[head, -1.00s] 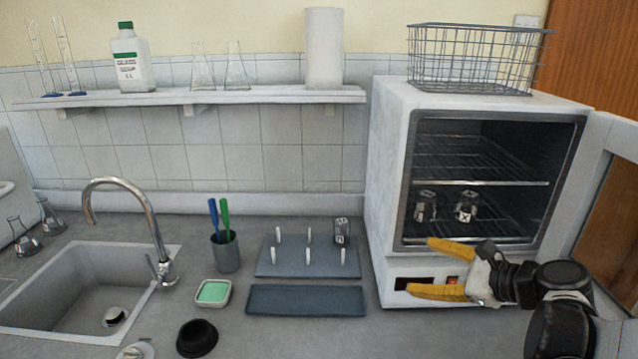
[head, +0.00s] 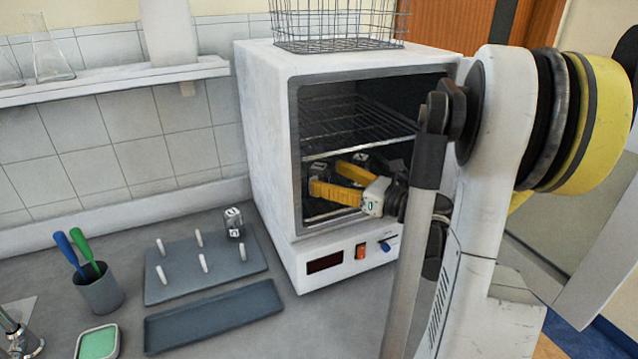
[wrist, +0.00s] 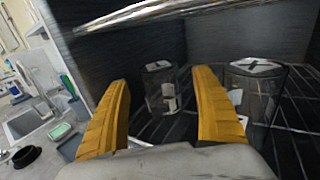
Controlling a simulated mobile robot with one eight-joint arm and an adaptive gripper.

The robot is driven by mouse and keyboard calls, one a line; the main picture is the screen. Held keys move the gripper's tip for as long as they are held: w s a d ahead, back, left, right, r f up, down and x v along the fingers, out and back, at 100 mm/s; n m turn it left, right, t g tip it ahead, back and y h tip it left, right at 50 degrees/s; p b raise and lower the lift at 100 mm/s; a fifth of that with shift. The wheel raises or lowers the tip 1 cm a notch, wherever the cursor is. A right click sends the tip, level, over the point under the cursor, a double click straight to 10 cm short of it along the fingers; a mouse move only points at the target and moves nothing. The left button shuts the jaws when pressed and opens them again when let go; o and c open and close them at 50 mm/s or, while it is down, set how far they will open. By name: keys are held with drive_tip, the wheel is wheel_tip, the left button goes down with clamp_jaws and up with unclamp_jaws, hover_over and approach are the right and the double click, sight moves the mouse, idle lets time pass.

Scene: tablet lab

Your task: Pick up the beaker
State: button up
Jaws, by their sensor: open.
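Two small clear beakers with black-and-white marked tops stand on the lower rack inside the open oven (head: 262,150). In the wrist view one beaker (wrist: 160,92) shows between my yellow fingers, a little beyond their tips, and the other beaker (wrist: 253,95) stands to the right, outside the right finger. My gripper (head: 328,179) is open and empty, reaching into the oven below the upper shelf; it also shows in the wrist view (wrist: 161,80). In the head view my gripper and arm mostly hide these beakers. A similar small beaker (head: 234,223) stands on the peg board.
The wire shelf (head: 350,125) is close above my gripper, and the oven walls are at its sides. A wire basket (head: 335,25) sits on the oven. The peg board (head: 165,287), grey tray (head: 215,318) and pen cup (head: 98,290) stand on the counter left.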

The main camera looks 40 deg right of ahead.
sight(329, 177)
drive_tip(key=x, duration=0.3)
drive_tip(key=c, duration=1.3)
